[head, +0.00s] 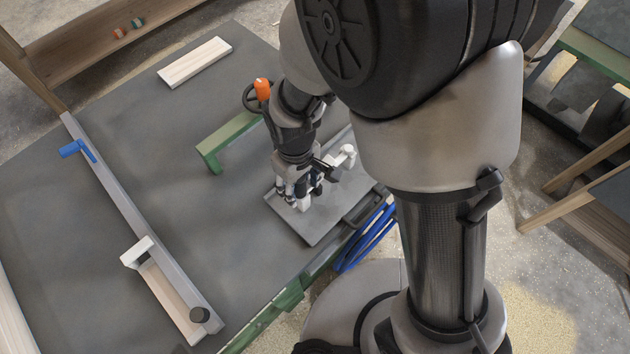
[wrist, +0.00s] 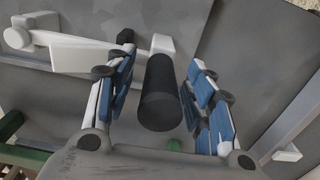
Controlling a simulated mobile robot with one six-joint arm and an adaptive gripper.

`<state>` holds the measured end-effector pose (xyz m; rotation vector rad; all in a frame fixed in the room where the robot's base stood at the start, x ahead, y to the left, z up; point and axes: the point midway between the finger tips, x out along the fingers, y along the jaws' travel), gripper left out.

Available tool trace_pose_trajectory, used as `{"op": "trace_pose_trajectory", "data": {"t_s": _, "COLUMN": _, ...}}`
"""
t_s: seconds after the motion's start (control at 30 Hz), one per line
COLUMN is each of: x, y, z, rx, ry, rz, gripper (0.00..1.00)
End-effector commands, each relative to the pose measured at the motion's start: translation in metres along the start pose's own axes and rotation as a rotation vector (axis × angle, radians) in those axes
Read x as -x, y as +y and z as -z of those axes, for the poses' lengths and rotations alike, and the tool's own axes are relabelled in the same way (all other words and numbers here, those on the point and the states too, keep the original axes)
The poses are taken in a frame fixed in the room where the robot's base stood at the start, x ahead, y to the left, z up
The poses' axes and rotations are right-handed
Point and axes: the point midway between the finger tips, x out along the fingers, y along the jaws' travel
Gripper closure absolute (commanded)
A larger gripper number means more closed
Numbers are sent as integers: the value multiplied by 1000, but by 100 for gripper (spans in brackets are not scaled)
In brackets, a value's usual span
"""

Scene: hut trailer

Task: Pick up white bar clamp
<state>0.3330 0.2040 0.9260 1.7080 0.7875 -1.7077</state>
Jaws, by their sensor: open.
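The white bar clamp shows in the wrist view as a white bar (wrist: 84,55) with a rounded white end at the far left. A black cylindrical handle (wrist: 160,95) joins a small white block on it. In the head view a white end of the clamp (head: 347,156) shows just right of my gripper (head: 302,194), over a grey tray (head: 318,233). My gripper points down and is open. Its blue-padded fingers stand on both sides of the black handle in the wrist view (wrist: 160,65), with gaps visible. My gripper hides much of the clamp in the head view.
A green bracket (head: 226,140) stands left of my gripper. A long grey bar with a blue handle (head: 78,149) and a white block (head: 137,252) lie further left. A pale wood board (head: 195,62) lies behind. Blue cable (head: 368,238) hangs at the table edge.

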Motion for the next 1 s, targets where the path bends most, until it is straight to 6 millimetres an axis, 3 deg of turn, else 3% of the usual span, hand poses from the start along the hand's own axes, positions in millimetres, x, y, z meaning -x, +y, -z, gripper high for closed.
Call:
{"op": "trace_pose_trajectory", "data": {"t_s": 0.2, "x": -1, "y": 0, "z": 0, "rx": 0, "ry": 2, "rz": 0, "gripper": 51}}
{"op": "trace_pose_trajectory", "data": {"t_s": 0.9, "x": -1, "y": 0, "z": 0, "rx": 0, "ry": 1, "rz": 0, "gripper": 98}}
{"op": "trace_pose_trajectory", "data": {"t_s": 1.0, "x": -1, "y": 0, "z": 0, "rx": 0, "ry": 1, "rz": 0, "gripper": 100}}
